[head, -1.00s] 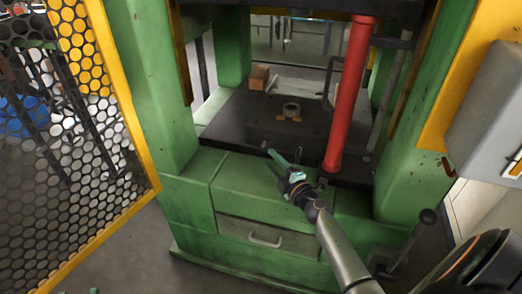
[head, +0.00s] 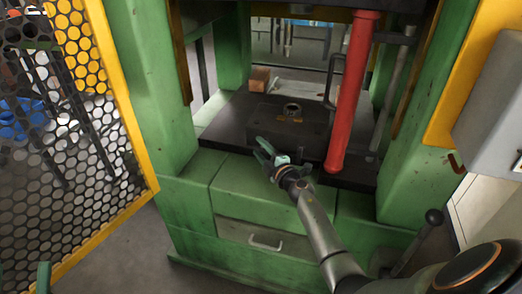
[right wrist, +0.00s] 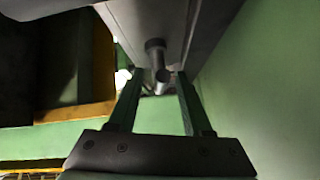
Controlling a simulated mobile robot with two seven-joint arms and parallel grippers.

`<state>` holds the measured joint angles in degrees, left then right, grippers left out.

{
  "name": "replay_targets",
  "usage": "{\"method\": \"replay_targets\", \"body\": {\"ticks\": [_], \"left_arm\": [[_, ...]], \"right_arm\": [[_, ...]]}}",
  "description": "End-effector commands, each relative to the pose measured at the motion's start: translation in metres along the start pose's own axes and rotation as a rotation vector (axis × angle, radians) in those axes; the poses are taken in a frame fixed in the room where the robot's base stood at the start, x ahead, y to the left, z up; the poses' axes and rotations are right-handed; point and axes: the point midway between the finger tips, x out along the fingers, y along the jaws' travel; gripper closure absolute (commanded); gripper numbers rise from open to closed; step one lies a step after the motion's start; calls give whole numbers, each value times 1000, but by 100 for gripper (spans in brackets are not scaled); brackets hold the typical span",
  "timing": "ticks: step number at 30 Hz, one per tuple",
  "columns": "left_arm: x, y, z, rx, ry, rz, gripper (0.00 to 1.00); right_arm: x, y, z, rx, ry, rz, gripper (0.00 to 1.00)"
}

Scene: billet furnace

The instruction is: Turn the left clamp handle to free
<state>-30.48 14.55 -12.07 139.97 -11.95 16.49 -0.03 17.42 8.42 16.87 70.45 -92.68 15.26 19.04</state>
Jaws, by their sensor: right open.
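My right gripper (head: 272,154) is open at the front edge of the press's dark bed. It also shows in the right wrist view (right wrist: 160,85), with its two fingers spread. In that view a dark round-ended bar (right wrist: 155,48), which looks like the clamp handle, lies ahead near the gap between the fingertips; I cannot tell if they touch it. In the head view I cannot make the handle out near the gripper. A small green piece at the lower left (head: 44,274) may be part of my left gripper; its jaws cannot be made out.
The dark bed (head: 225,123) bears a block with a round ring (head: 292,110) and a brown block (head: 260,78). A red column (head: 352,95) stands just right of my right gripper. A drawer handle (head: 265,243) is below, a black-knobbed lever (head: 433,218) right, a mesh guard (head: 75,130) left.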

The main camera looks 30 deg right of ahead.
Motion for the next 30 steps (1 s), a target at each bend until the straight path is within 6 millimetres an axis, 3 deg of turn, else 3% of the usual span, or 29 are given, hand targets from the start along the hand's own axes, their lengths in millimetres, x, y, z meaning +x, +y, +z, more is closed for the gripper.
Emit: {"method": "replay_targets", "body": {"ticks": [4, 17, 30], "left_arm": [[0, 0, 0, 0, 0, 0, 50], [0, 0, 0, -1, -1, 0, 50], [1, -1, 0, -3, -6, 0, 50]], "right_arm": [[0, 0, 0, 0, 0, 0, 51], [0, 0, 0, 0, 0, 0, 100], [0, 0, 0, -1, 0, -3, 100]]}}
